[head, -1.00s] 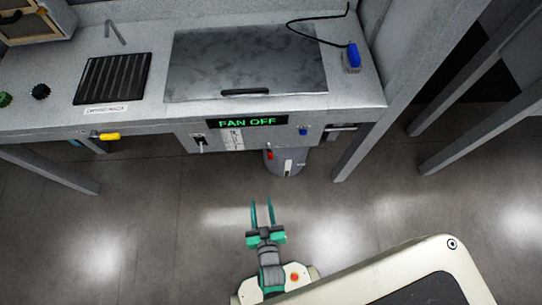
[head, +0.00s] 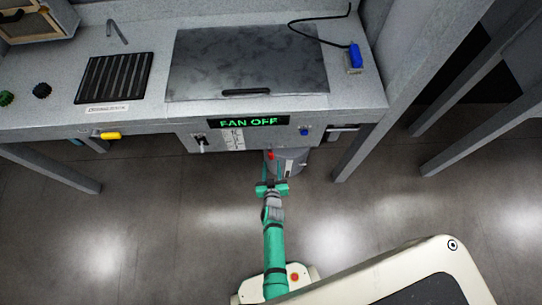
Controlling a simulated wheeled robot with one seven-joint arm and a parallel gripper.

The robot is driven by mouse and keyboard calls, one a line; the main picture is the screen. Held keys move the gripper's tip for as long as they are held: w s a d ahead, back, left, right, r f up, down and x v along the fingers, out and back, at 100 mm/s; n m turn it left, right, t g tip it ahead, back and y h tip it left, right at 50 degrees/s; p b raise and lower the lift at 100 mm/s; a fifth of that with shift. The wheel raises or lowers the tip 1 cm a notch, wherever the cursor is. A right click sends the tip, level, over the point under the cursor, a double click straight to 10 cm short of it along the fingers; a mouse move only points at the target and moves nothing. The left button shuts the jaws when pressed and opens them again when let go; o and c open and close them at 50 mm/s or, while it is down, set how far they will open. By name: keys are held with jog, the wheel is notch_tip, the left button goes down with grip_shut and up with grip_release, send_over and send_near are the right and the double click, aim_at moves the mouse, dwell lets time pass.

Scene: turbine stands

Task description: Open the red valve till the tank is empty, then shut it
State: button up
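The tank (head: 292,162) is a grey cylinder under the front of the bench, with a pale strip on its face. The red valve (head: 270,154) is a small red part at the tank's left side. My gripper (head: 271,170) reaches up to the tank's left side, just below the red valve in the picture. Its fingers are small and blend with the tank, so I cannot tell whether they touch the valve or how far apart they are. The level inside the tank cannot be read.
The bench front above carries a green "FAN OFF" display (head: 249,122), a switch (head: 202,141) and a blue button (head: 304,132). A yellow handle (head: 110,135) is further left. A bench leg (head: 358,150) stands to the right. The floor (head: 170,220) in front is clear.

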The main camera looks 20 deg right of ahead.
aim_at(271, 158)
jog(key=shift+x, duration=3.55)
jog(key=shift+a, duration=0.1)
grip_shut()
